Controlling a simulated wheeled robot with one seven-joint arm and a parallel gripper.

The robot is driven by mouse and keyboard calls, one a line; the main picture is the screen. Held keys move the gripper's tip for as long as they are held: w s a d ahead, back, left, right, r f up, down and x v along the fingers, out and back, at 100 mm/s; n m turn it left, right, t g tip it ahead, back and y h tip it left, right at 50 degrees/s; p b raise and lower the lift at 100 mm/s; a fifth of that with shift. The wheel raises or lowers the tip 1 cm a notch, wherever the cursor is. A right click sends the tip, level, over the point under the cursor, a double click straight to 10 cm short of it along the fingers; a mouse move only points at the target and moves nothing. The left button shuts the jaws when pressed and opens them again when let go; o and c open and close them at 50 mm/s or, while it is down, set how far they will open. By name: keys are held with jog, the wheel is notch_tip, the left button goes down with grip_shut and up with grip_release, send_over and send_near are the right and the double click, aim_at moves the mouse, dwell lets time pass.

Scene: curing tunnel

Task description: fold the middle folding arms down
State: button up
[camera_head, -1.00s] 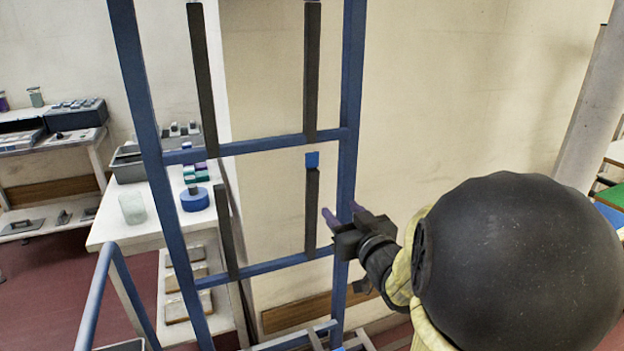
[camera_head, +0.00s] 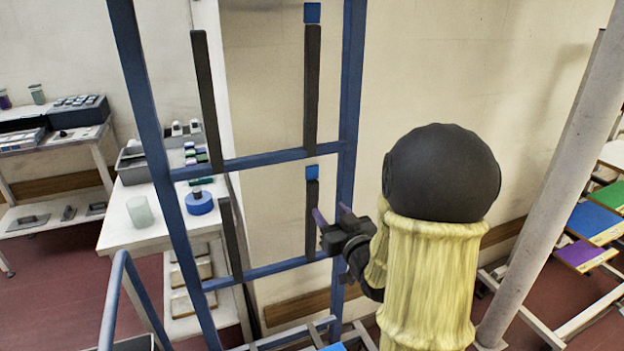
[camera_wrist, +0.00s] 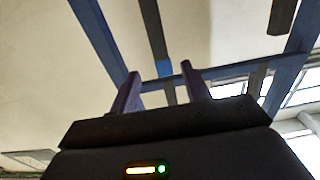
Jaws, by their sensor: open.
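A blue rack frame (camera_head: 147,110) carries dark folding arms on its crossbars. The left middle folding arm (camera_head: 230,238) also stands upright. My gripper (camera_head: 330,209) is open and empty, with purple fingers, just right of the right middle arm and close to it. I cannot tell whether they touch. In the wrist view my fingers (camera_wrist: 160,70) point up toward a blue crossbar (camera_wrist: 222,71), with a dark bar (camera_wrist: 154,35) beyond the gap.
Two upper folding arms (camera_head: 311,95) stand upright above. Lower bars at the bottom edge are partly cut off. A white table (camera_head: 130,232) with a blue round item (camera_head: 199,203) stands behind at left. A pale column (camera_head: 550,190) and coloured panels (camera_head: 598,222) are at right.

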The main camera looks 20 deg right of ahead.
aim_at(314, 191)
jog(key=p, duration=0.3)
jog(key=shift+w+r, duration=0.15)
jog(key=shift+w, duration=0.1)
jog(key=w+p, duration=0.2)
jog(key=w, duration=0.4)
jog(key=w+p, duration=0.2)
jog(key=w, duration=0.3)
jog(key=shift+w+f, duration=0.2)
jog(key=shift+w, duration=0.15)
grip_shut()
